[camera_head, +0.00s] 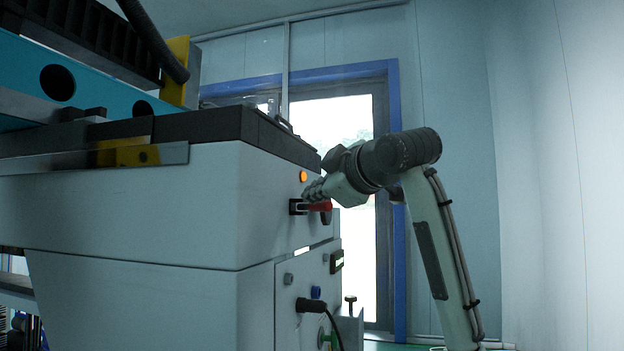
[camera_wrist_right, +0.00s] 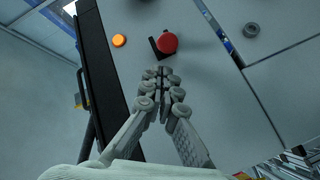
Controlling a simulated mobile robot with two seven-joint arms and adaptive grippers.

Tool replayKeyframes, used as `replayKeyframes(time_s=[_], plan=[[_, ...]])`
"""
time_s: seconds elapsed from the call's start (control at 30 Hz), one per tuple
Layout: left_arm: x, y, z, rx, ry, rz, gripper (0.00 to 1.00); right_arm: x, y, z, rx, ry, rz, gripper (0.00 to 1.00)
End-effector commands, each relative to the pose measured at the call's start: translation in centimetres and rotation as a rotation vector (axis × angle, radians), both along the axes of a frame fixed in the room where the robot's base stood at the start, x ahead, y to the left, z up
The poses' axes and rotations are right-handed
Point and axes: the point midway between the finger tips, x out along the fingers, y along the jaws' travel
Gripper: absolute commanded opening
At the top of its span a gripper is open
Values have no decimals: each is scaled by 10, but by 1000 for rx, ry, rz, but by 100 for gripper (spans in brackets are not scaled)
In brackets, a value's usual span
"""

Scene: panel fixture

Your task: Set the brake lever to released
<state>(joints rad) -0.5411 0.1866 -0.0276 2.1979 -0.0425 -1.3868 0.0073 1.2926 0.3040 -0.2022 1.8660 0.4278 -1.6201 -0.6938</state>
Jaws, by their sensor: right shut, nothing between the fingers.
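The brake lever (camera_head: 318,206) has a red handle and a dark base on the upper side panel of the white machine. In the head view the handle sticks out from the panel, roughly level. In the right wrist view the lever (camera_wrist_right: 167,43) shows as a round red knob end-on with a black plate behind it. My right gripper (camera_head: 308,191) is shut and empty, close to the lever. In the wrist view its fingertips (camera_wrist_right: 162,74) lie just below the red knob; whether they touch it I cannot tell. My left gripper is not in view.
An orange lamp (camera_head: 303,176) glows above the lever. Below it, the lower panel (camera_head: 288,262) carries a blue knob (camera_head: 316,292) and a black plug (camera_head: 311,305) with a cable. A black ledge (camera_head: 262,128) overhangs the panel. The wall (camera_head: 560,180) at right is clear.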

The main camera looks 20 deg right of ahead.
Motion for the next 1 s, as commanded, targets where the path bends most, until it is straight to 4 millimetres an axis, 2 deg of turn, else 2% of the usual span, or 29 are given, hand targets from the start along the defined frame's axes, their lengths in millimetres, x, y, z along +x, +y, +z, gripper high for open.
replayKeyframes(time_s=[0.17, 0.7, 0.9, 1.0], plan=[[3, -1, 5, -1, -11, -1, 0, 3, -9, -7, 0, 0, 0, 0], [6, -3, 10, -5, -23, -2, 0, 3, -13, -6, 1, -1, 19, 0], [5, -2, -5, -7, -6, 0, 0, 2, -17, -7, 1, 1, 53, 0], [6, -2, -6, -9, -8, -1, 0, 2, -19, -7, 0, 0, 65, 0]])
